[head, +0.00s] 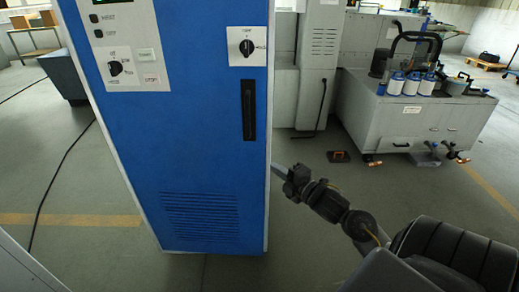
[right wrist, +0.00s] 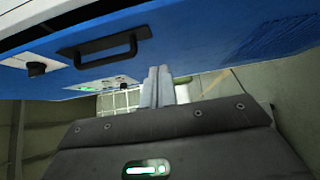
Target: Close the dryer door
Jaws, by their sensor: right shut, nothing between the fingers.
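The dryer is a tall blue cabinet whose blue front door (head: 190,140) fills the left middle of the head view. It has a black upright handle (head: 249,110) near its right edge and vent slots low down. I cannot tell for certain whether a gap is left behind the door. My right gripper (head: 283,172) is beside the door's right edge, below handle height, shut and empty. In the right wrist view its fingers (right wrist: 158,86) lie together near the edge of the blue door (right wrist: 200,45), with the handle (right wrist: 105,48) to the left; contact is unclear. My left gripper is not in view.
A grey machine tank (head: 415,120) with white and blue filter canisters (head: 404,84) stands at the back right. A small black and orange item (head: 338,156) lies on the floor. A dark cable (head: 62,165) runs along the left floor. Floor right of the dryer is mostly clear.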

